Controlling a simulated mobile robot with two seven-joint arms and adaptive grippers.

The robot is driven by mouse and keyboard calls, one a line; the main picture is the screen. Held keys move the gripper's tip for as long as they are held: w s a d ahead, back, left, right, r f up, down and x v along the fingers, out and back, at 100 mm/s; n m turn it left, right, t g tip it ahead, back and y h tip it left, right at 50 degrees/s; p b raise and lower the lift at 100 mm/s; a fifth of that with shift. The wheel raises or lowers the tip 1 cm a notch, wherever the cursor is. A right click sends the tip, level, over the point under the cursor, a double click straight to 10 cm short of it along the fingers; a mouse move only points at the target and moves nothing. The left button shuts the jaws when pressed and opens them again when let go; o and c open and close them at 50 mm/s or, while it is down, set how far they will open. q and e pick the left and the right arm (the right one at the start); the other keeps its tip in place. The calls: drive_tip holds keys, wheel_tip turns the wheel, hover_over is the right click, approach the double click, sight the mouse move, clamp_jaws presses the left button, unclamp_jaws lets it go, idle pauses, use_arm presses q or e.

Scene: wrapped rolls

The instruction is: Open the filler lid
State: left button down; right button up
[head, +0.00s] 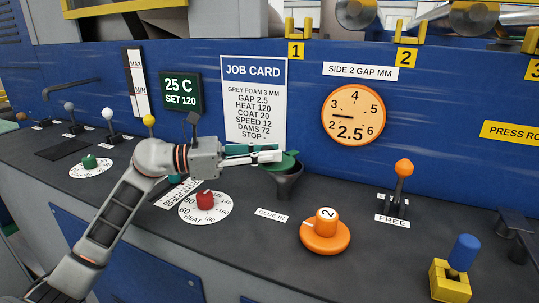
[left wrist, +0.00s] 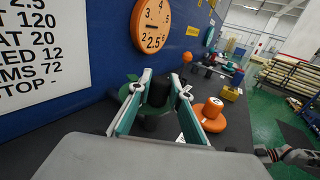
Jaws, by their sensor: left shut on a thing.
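The filler lid (head: 284,162) is green and sits at the mouth of the dark filler funnel (head: 289,184), behind the "GLUE IN" label (head: 272,215). My left gripper (head: 278,153) reaches in from the left at lid height. In the left wrist view its fingers (left wrist: 160,98) stand on both sides of the lid's black knob (left wrist: 157,91), shut on it. The green lid (left wrist: 128,92) shows beside and behind the fingers. It looks a little tilted in the head view, but the fingers hide part of its rim. My right gripper (left wrist: 268,155) is partly seen at the lower right, too small to judge.
An orange dial knob (head: 325,232) stands right of the funnel, and a red heat knob (head: 205,199) is below my left arm. An orange-topped lever (head: 403,170) and a blue-topped switch (head: 462,254) are farther right. The blue panel with the job card (head: 253,95) rises close behind.

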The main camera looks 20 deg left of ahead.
use_arm(q)
drive_tip(key=c, duration=1.8)
unclamp_jaws()
drive_tip(key=v, duration=1.2)
drive_tip(key=shift+a, duration=0.1)
drive_tip(key=shift+c, duration=0.5)
